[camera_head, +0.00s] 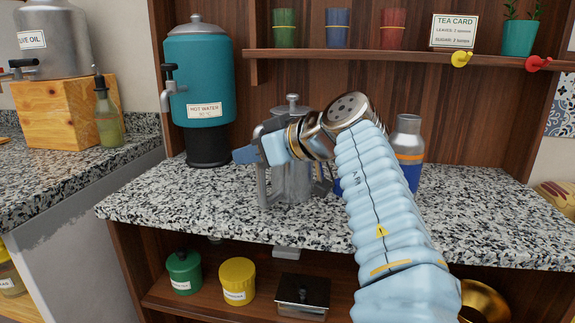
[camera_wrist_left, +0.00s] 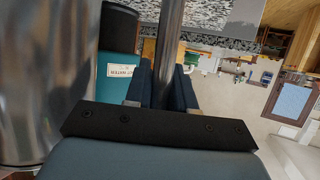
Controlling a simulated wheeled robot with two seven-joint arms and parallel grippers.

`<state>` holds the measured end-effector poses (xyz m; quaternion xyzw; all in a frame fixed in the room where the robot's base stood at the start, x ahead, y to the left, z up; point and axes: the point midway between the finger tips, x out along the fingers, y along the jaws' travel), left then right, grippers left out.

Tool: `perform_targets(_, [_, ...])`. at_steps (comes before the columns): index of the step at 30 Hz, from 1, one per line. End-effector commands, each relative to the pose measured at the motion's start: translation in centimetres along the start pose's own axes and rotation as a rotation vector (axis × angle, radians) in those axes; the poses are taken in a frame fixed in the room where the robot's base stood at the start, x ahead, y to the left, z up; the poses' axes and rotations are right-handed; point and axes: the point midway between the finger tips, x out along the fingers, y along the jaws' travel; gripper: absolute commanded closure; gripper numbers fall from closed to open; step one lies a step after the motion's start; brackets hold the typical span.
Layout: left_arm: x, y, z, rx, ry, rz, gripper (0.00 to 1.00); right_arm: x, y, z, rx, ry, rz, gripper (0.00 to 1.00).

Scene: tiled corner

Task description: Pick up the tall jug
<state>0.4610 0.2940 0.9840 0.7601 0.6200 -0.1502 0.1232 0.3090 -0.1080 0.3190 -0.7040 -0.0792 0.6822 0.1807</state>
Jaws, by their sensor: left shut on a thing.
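The tall jug (camera_head: 291,182) is a shiny metal vessel with a knobbed lid, upright at the middle of the granite counter. Its handle (camera_head: 262,188) is on its left side. My left gripper (camera_head: 257,152) reaches across the jug and is shut on the upper handle. In the left wrist view the gripper's dark fingers (camera_wrist_left: 166,88) close on both sides of the metal handle bar (camera_wrist_left: 168,45). The jug's body (camera_wrist_left: 25,80) fills the left of that view. My wrist hides part of the jug's right side. The right gripper is not in view.
A teal hot water dispenser (camera_head: 205,80) stands behind left of the jug. A blue and steel bottle (camera_head: 408,145) stands to the right, partly behind my arm. A shelf (camera_head: 400,54) with cups runs above. The counter's left front (camera_head: 170,205) is clear.

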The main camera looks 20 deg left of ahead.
Motion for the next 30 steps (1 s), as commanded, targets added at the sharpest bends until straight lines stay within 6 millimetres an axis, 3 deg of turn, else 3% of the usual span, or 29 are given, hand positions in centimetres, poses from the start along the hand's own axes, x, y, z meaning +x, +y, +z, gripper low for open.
perform_targets(20, [-0.1, -0.1, -0.3, 0.002, 0.0, -0.003, 1.0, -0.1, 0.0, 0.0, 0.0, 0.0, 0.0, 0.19])
perform_targets(30, [-1.0, 0.0, -2.5, -0.002, 0.001, 0.0, 1.0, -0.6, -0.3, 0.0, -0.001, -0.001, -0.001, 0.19])
